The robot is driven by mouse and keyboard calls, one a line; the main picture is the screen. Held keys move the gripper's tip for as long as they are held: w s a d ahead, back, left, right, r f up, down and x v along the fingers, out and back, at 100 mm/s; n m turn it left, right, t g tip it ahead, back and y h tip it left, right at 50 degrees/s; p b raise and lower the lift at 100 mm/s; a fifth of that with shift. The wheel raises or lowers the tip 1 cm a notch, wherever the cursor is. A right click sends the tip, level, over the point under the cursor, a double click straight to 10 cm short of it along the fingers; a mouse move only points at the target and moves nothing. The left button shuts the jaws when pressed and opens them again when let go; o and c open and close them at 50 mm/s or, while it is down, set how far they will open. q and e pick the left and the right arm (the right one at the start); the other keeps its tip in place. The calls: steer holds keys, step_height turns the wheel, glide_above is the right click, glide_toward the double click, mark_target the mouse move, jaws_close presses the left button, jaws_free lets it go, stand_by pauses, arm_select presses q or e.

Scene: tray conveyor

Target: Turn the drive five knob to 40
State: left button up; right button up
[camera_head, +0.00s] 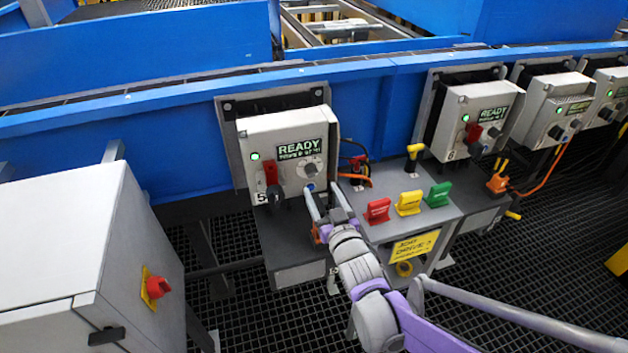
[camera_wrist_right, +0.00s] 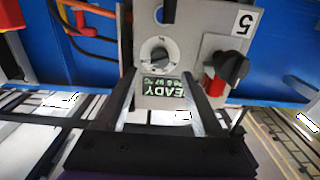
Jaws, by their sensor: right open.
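The drive five box (camera_head: 282,130) is a light grey panel marked 5, mounted on the blue conveyor side. My right gripper (camera_head: 324,196) is open and empty, just below the knob in the head view. In the right wrist view its two fingers (camera_wrist_right: 159,82) stand apart on either side of the knob and display, not closed on the knob. My left gripper is out of view.
A black rotary switch (camera_head: 274,194) and a red part (camera_head: 271,172) sit left of the knob. A grey cabinet (camera_head: 70,235) stands at the left.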

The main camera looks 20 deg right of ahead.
mark_target(314, 176)
steer(key=w, duration=0.6)
steer(key=shift+w+a+b, duration=0.1)
steer(key=shift+w+b, duration=0.15)
steer(key=shift+b, duration=0.1)
jaws_close()
